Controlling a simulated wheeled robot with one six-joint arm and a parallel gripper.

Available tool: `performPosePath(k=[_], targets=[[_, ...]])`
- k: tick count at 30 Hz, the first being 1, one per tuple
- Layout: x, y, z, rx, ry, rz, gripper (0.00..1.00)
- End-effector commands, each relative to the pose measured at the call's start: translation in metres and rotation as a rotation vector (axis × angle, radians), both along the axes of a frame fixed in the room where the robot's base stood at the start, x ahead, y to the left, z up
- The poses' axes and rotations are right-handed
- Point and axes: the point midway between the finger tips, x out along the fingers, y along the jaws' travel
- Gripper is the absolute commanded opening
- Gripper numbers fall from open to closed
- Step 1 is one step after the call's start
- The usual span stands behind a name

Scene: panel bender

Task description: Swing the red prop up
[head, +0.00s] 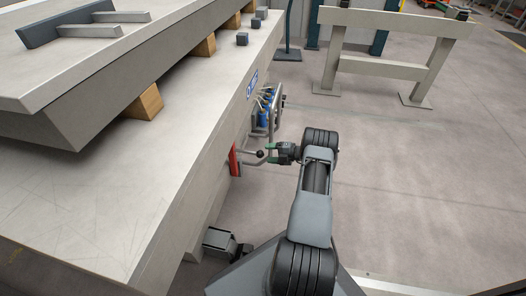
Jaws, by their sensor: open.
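The red prop (234,161) is a narrow red strip standing near upright against the side of the long grey machine bed (205,165). A grey bar with a dark ball knob (260,154) sticks out to the right of it.
A heavy grey beam (90,75) rests above the bed on wooden blocks (146,102). A beige barrier (385,66) stands behind; the floor at right is clear.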

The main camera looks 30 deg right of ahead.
Motion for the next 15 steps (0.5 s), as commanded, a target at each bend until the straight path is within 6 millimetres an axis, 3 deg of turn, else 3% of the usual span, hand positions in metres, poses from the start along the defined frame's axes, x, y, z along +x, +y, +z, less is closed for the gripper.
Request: performPosePath(k=[6, 15], targets=[[-0.031, -0.031, 0.012, 0.000, -0.001, -0.003, 0.67], [-0.056, -0.056, 0.018, 0.000, -0.001, 0.000, 0.67]])
